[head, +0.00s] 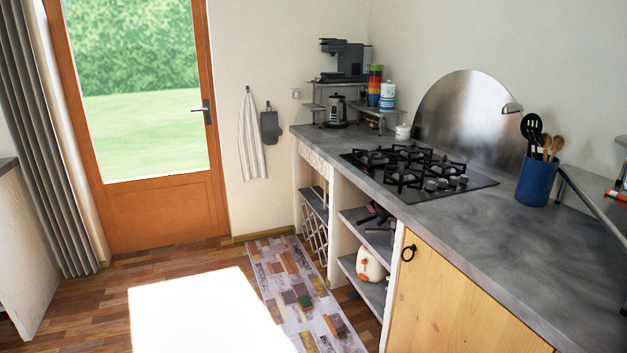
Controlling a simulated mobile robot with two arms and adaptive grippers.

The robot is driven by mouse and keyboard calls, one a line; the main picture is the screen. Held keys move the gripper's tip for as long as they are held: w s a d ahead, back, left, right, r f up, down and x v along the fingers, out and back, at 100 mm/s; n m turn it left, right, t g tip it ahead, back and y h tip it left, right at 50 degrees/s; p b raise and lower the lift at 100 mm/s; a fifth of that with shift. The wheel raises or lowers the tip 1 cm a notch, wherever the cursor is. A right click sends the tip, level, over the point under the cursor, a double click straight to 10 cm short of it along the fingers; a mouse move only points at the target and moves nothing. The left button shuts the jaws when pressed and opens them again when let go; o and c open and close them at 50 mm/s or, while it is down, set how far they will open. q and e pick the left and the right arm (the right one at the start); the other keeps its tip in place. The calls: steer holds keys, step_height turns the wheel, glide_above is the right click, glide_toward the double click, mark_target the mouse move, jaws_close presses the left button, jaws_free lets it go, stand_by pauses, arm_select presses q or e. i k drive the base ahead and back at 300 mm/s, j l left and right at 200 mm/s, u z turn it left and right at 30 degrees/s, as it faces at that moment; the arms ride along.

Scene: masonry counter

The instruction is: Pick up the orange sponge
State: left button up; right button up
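A small orange item (616,195) lies at the far right edge, on or by the low shelf at the back of the counter. It is small and partly cut off, so I cannot tell if it is the orange sponge. No other sponge stands out clearly on the grey counter (450,215). Neither of my grippers shows in the head view.
A gas hob (410,172) is set into the counter. A blue utensil holder (536,182) stands right of it, near a low shelf (597,203). Coffee maker (345,60) and stacked cups are at the back. A patterned rug (290,285) lies on the floor before the open shelves.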

mark_target(304, 302)
steer(key=i+j+z, duration=0.1)
steer(key=i+j, duration=0.2)
steer(key=i+j+z, duration=0.1)
steer(key=i+j, duration=0.15)
steer(key=i+j+z, duration=0.1)
steer(key=i+j, duration=0.15)
steer(key=j, duration=0.2)
steer(key=i+j+z, duration=0.1)
steer(key=i+j, duration=0.15)
steer(key=j, duration=0.15)
steer(key=i+j+z, duration=0.1)
steer(key=i+j, duration=0.15)
steer(key=j, duration=0.15)
steer(key=i+j+z, duration=0.1)
steer(key=i+j, duration=0.15)
steer(key=j, duration=0.15)
steer(key=i+j+z, duration=0.1)
steer(key=j, duration=0.35)
steer(key=i, duration=0.1)
